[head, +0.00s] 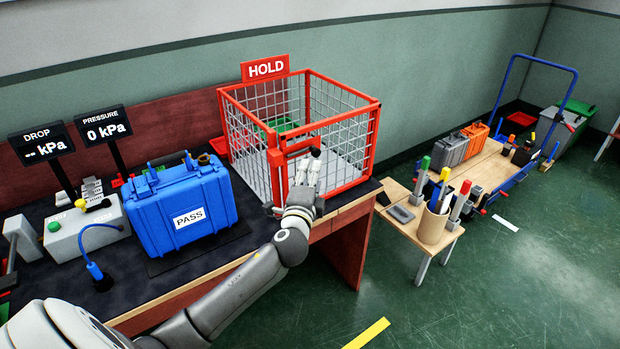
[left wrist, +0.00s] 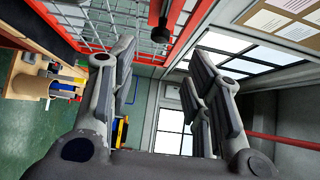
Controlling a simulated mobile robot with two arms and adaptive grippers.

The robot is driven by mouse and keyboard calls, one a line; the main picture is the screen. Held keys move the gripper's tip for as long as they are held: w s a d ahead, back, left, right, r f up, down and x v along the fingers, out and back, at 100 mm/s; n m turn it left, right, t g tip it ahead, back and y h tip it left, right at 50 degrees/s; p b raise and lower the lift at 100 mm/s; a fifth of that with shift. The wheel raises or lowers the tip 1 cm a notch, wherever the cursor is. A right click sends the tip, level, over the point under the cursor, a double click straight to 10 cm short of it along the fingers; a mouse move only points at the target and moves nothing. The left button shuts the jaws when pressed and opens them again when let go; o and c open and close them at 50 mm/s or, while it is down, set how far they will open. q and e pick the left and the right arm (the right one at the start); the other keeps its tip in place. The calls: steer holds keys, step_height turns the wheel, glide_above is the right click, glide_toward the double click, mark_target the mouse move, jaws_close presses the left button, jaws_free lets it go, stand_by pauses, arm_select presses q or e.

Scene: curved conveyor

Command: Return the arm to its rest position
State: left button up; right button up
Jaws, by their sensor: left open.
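My left arm reaches in from the bottom left in the head view. Its gripper (head: 308,168) is at the front of the red wire cage marked HOLD (head: 347,186), close to the cage's front frame; I cannot tell whether it touches. In the left wrist view the two fingers of the left gripper (left wrist: 160,85) stand apart with nothing between them, and the cage's red bars and mesh (left wrist: 85,20) show beyond. My right gripper is not in view.
A blue case labelled PASS (head: 185,205) stands on the dark bench left of the cage. Pressure displays (head: 104,127) and a control box (head: 88,229) are further left. A small wooden table (head: 412,216) with a pen cup stands right. Green floor (head: 480,290) is open at the lower right.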

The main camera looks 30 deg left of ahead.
arm_select(q)
steer(key=shift+s, duration=0.1)
stand_by(0.5)
steer(key=s+d+f+n+g+h, duration=0.1)
steer(key=s+f+g, duration=0.25)
steer(key=f, duration=0.95)
steer(key=s+d+f+n+g+h, duration=0.15)
steer(key=s+f, duration=0.35)
steer(key=f, duration=0.8)
steer(key=s+d+f+n+g+h, duration=0.1)
steer(key=s+f+g, duration=0.3)
steer(key=f, duration=0.8)
steer(key=s+d+f+n+g+h, duration=0.1)
steer(key=s+d+f+n+g, duration=0.1)
steer(key=s+f, duration=0.5)
steer(key=s+d+f+n+g+h, duration=0.1)
steer(key=s+f, duration=0.7)
steer(key=s, duration=1.2)
steer(key=s+d+f+n+g+h, duration=0.1)
steer(key=s+d+f+n+g, duration=0.2)
steer(key=s+d+f, duration=0.4)
steer(key=s+f+n, duration=0.1)
steer(key=s, duration=0.6)
steer(key=shift+s+g, duration=0.25)
steer(key=shift+g, duration=0.05)
steer(key=shift+n, duration=0.25)
